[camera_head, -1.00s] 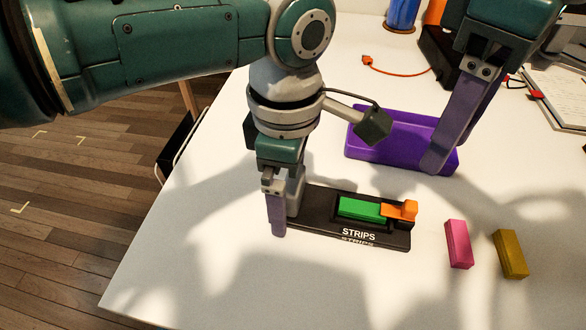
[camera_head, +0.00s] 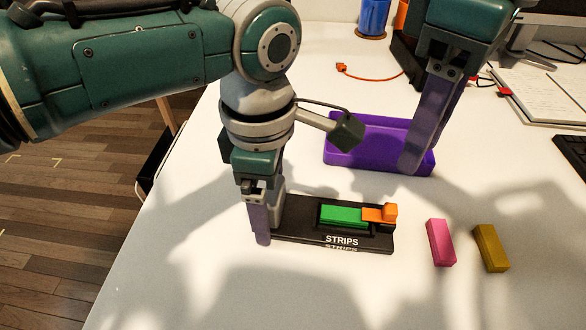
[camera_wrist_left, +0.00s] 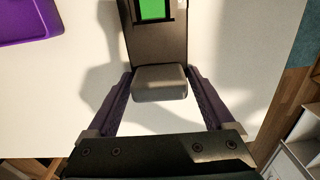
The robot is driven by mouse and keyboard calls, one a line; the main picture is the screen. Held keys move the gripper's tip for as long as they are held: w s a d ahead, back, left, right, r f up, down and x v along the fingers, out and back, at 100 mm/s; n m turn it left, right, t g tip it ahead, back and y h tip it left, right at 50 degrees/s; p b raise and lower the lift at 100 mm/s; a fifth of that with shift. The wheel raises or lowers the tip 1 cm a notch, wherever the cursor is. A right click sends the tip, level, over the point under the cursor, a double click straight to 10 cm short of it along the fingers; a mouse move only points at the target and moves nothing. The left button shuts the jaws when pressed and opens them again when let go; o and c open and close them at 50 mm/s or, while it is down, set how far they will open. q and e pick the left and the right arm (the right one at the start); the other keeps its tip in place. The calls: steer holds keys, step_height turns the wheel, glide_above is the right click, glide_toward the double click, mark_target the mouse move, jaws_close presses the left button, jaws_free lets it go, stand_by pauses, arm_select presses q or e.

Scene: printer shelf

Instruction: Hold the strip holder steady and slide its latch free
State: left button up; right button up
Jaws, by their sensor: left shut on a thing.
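The black strip holder (camera_head: 300,232), marked STRIPS, lies flat on the white table. A green strip (camera_head: 341,214) sits in its slot, with the orange latch (camera_head: 379,213) at the slot's right end. My left gripper (camera_head: 268,222) is shut on the holder's raised grey end block; in the left wrist view this block (camera_wrist_left: 160,84) is between the two purple fingers. My right gripper (camera_head: 418,162) hangs in front of the purple tray, away from the latch. Its fingers overlap from this side, so their gap is unclear.
The purple tray (camera_head: 345,158) stands behind the holder. A pink block (camera_head: 440,243) and a mustard block (camera_head: 490,248) lie to the holder's right. An orange cable (camera_head: 370,77), a notebook (camera_head: 545,92) and a keyboard (camera_head: 574,150) are further back. The front of the table is clear.

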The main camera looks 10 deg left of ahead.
steer(key=shift+c, duration=1.4)
steer(key=shift+s+d+f+n+y, duration=0.1)
steer(key=shift+n+y, duration=0.25)
steer(key=shift+n, duration=0.2)
steer(key=shift+s+d+f+n+y, duration=0.1)
steer(key=shift+n+y, duration=0.25)
steer(key=shift+n, duration=0.2)
jaws_close()
steer(key=shift+w+d+r+n+y, duration=0.1)
steer(key=shift+d+n+y, duration=0.25)
steer(key=shift+n, duration=0.4)
steer(key=shift+d+r+n+y, duration=0.1)
steer(key=shift+n+y, duration=0.35)
steer(key=shift+n, duration=0.25)
steer(key=shift+w+d+r+n+y, duration=0.1)
steer(key=shift+d+n+y, duration=0.25)
steer(key=shift+n, duration=0.4)
steer(key=shift+a+f, duration=0.1)
